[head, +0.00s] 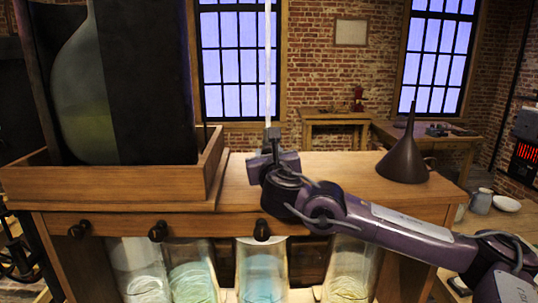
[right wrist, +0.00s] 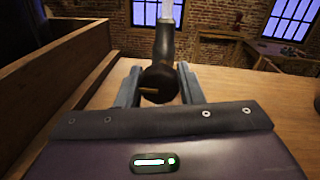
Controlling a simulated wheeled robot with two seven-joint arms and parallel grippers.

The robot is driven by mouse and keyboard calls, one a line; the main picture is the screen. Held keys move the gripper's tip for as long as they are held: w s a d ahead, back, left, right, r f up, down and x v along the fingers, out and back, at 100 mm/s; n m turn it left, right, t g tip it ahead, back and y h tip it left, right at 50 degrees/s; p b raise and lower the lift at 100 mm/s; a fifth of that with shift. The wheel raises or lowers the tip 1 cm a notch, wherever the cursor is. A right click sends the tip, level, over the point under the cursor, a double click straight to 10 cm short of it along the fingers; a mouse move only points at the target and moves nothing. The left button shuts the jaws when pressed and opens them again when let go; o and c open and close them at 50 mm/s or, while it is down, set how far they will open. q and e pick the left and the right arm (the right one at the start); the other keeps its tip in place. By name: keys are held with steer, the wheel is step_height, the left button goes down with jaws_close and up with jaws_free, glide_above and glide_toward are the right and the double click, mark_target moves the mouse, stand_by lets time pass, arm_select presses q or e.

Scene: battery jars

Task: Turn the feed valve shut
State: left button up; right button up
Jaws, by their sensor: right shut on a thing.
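The feed valve (right wrist: 158,82) appears in the right wrist view as a dark round knob with a short brass-coloured line, lying nearly level there. A dark stem rises behind it to a clear glass tube (right wrist: 167,9). In the head view the valve's dark top (head: 272,133) shows above the wooden bench, with the thin upright glass tube (head: 267,62) over it. My right gripper (head: 274,147) is shut on the knob, one finger on each side; its fingers also show in the right wrist view (right wrist: 159,88). They hide most of the valve in the head view. My left gripper is out of view.
A wooden tray (head: 110,186) with a large glass vessel (head: 84,95) in a dark case stands left of the valve. A dark funnel (head: 405,155) stands on the bench at right. Several glass jars (head: 262,272) stand below, behind black knobs (head: 158,231).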

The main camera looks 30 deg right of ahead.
steer(key=shift+f, duration=0.1)
steer(key=m+b, duration=0.2)
steer(key=shift+f+b, duration=0.2)
steer(key=shift+b, duration=0.1)
steer(key=m+b, duration=0.9)
steer(key=shift+m+h, duration=0.3)
steer(key=shift+h, duration=0.1)
steer(key=m+b, duration=0.3)
steer(key=m, duration=0.1)
steer(key=shift+b, duration=0.35)
steer(key=shift+r+m+h+b, duration=0.25)
steer(key=shift+m+h+b, duration=0.45)
steer(key=shift+m, duration=0.9)
steer(key=o, duration=1)
steer(key=shift+c, duration=0.2)
